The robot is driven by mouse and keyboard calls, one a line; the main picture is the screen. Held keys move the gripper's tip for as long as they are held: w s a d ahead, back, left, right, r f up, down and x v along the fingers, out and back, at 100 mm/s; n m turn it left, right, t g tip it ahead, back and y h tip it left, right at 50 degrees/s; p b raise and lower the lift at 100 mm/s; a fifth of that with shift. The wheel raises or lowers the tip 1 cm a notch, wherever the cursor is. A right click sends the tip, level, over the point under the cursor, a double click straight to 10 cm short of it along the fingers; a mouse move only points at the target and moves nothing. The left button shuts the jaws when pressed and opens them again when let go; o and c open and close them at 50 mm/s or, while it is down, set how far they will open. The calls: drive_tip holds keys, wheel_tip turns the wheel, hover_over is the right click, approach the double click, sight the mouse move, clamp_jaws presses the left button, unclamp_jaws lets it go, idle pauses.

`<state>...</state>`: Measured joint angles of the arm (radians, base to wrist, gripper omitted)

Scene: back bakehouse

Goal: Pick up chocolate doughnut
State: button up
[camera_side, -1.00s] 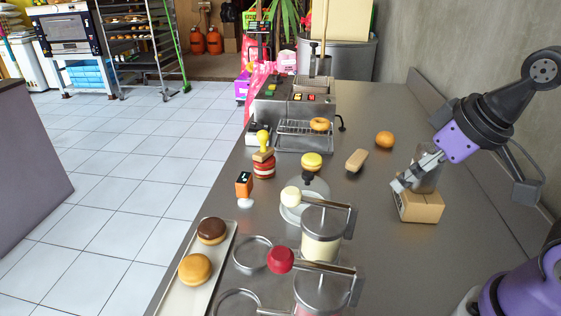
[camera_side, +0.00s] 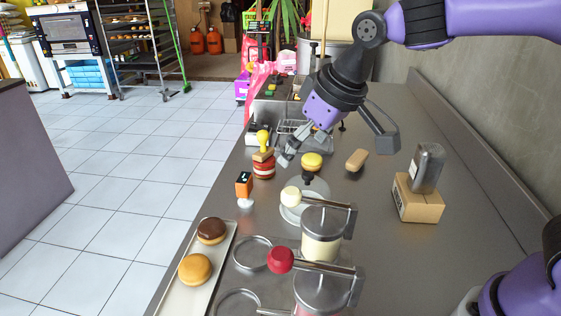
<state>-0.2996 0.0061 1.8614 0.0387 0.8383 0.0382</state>
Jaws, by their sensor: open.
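The chocolate doughnut (camera_side: 212,230), round with a dark brown top, lies at the far end of a long pale tray (camera_side: 222,254) at the counter's left edge. A plain golden doughnut (camera_side: 195,269) lies nearer on the same tray. My gripper (camera_side: 284,160) is open and empty, tilted down to the left. In the picture it is above and to the right of the chocolate doughnut, well apart from it, near the yellow-knobbed stamp (camera_side: 263,142). The arm hides part of the fryer behind it.
Two lidded dispensers, one cream (camera_side: 321,232) and one pink (camera_side: 318,290), stand right of the tray with metal rings (camera_side: 252,253) between. A small orange device (camera_side: 243,184) stands beyond the tray. The counter's middle right is clear.

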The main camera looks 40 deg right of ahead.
drive_tip(key=n, duration=0.2)
approach(212, 226)
drive_tip(key=shift+g, duration=0.4)
drive_tip(key=w+f, duration=0.2)
drive_tip(key=f, duration=0.1)
drive_tip(key=shift+w+f, duration=0.2)
drive_tip(key=shift+y, duration=0.3)
drive_tip(key=shift+x, duration=2.75)
drive_tip(key=shift+s, duration=0.2)
drive_tip(key=c, duration=0.9)
